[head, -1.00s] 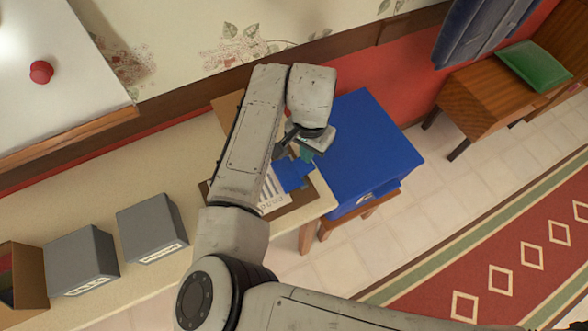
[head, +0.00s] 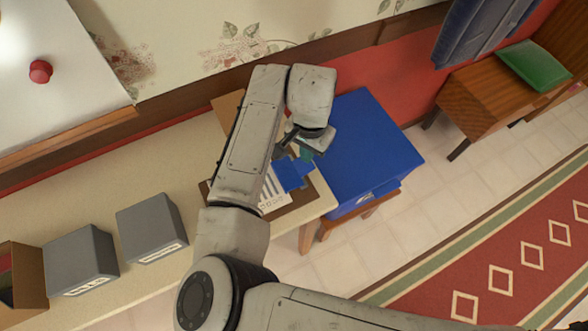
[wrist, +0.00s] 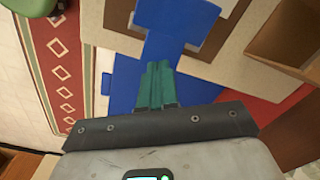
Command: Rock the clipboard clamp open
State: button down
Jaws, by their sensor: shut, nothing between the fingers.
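The clipboard lies on the beige table; its brown board (head: 302,197) and white paper with dark print (head: 273,201) show beside my arm, which hides part of them. Its blue clamp (head: 290,174) is at the end near the blue box. In the wrist view the blue clamp (wrist: 160,48) lies just beyond my fingertips, with the brown board (wrist: 118,14) around it. My gripper (wrist: 157,68) has teal fingers closed together and empty, pointing at the clamp. I cannot tell whether they touch it. In the head view the fingers (head: 305,154) are mostly hidden by my wrist.
A large blue box (head: 365,140) stands on a wooden stool at the table's right end. Grey bins (head: 152,228) and a brown open box (head: 25,275) stand to the left. A brown box (head: 228,106) is near the wall. The table (head: 110,195) is clear behind the bins.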

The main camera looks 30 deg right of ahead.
jog(key=shift+f+b, duration=0.65)
jog(key=shift+f, duration=0.6)
dwell(0.5)
jog(key=shift+r, duration=0.1)
notch_tip(320, 180, up, 7)
jog(key=p, duration=0.6)
dwell(0.3)
dwell(0.4)
